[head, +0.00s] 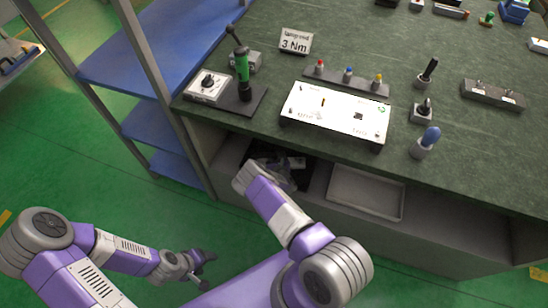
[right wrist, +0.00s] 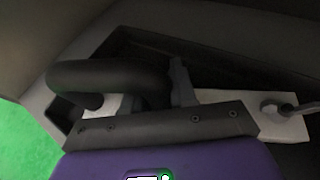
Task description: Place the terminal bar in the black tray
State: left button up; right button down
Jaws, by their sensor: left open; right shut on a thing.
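In the right wrist view, a pale flat terminal bar (right wrist: 275,113) with a small metal post near its right end lies across the jaws of my right gripper (right wrist: 178,88). The gripper is shut on it. Behind and below the bar is the dark hollow of the black tray (right wrist: 225,68). A thick black curved part (right wrist: 105,76) shows at the left; I cannot tell what it belongs to. In the head view, my right arm reaches into the shelf under the bench, and its gripper (head: 278,163) is partly hidden in shadow. My left gripper (head: 203,270) is open and empty, low over the green floor.
The bench top overhangs the shelf. A grey tray (head: 366,192) sits on the shelf to the right. On the bench are a white panel (head: 335,112), a green tool on a stand (head: 242,68) and a torque sign (head: 296,41). A blue rack (head: 150,50) stands at left.

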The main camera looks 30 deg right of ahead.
jog(key=shift+f, duration=0.1)
jog(key=c, duration=0.9)
grip_release()
jog(key=shift+r, duration=0.2)
jog(key=p+v, duration=0.4)
jog(key=v, duration=0.7)
jog(key=shift+p, duration=0.4)
jog(key=shift+s+r, duration=0.1)
jog(key=shift+s, duration=0.35)
